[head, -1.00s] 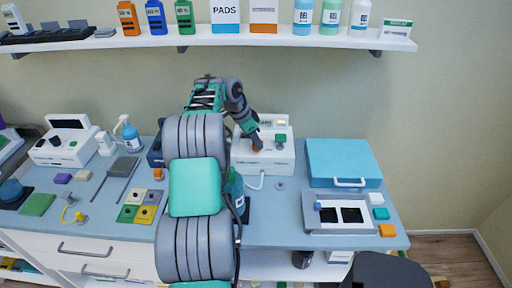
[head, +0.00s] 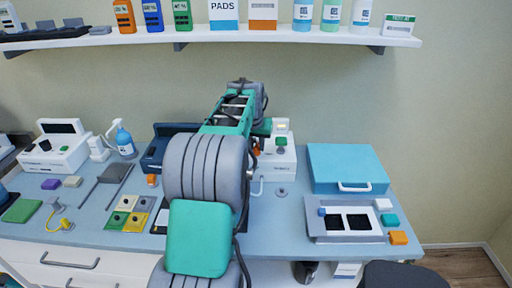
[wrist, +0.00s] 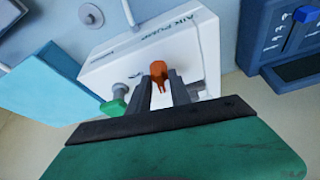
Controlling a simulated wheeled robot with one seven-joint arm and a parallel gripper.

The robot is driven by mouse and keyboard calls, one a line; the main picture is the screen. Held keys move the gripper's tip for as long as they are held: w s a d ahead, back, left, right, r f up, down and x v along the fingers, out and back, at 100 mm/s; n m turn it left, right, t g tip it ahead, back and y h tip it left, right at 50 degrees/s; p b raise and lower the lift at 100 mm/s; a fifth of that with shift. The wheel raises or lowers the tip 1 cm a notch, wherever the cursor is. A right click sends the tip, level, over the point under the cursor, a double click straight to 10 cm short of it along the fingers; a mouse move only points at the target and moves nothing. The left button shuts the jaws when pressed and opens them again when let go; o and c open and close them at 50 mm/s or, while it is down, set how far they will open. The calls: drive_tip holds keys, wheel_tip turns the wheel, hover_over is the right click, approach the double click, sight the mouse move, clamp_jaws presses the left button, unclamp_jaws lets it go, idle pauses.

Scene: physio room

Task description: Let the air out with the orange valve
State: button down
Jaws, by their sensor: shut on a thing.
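The white air pump (head: 283,166) stands on the blue counter against the wall, partly hidden behind my arm in the head view. Its white case with "AIR PUMP" lettering fills the upper middle of the wrist view (wrist: 200,50). The orange valve (wrist: 158,68) sits on the pump between my fingertips; a sliver of it shows in the head view (head: 257,151). My gripper (wrist: 157,82) is shut on the orange valve. A green knob (wrist: 115,107) on the pump is to the left of my fingers in the wrist view, apart from them; the head view shows it too (head: 281,142).
A teal case (head: 347,167) and a white tray with dark panels (head: 312,226) stand to the pump's right. A dark blue device (head: 162,146) is to its left. A white shelf (head: 300,35) with bottles and boxes hangs above.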

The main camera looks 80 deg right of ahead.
drive_tip(key=shift+n+t, duration=0.4)
drive_tip(key=shift+n, duration=0.6)
drive_tip(key=c, duration=1.5)
unclamp_jaws()
drive_tip(key=shift+r, duration=0.1)
drive_tip(key=v, duration=0.7)
drive_tip(key=shift+a+r+b, duration=0.1)
drive_tip(key=shift+r+b, duration=0.25)
drive_tip(key=shift+s, duration=0.1)
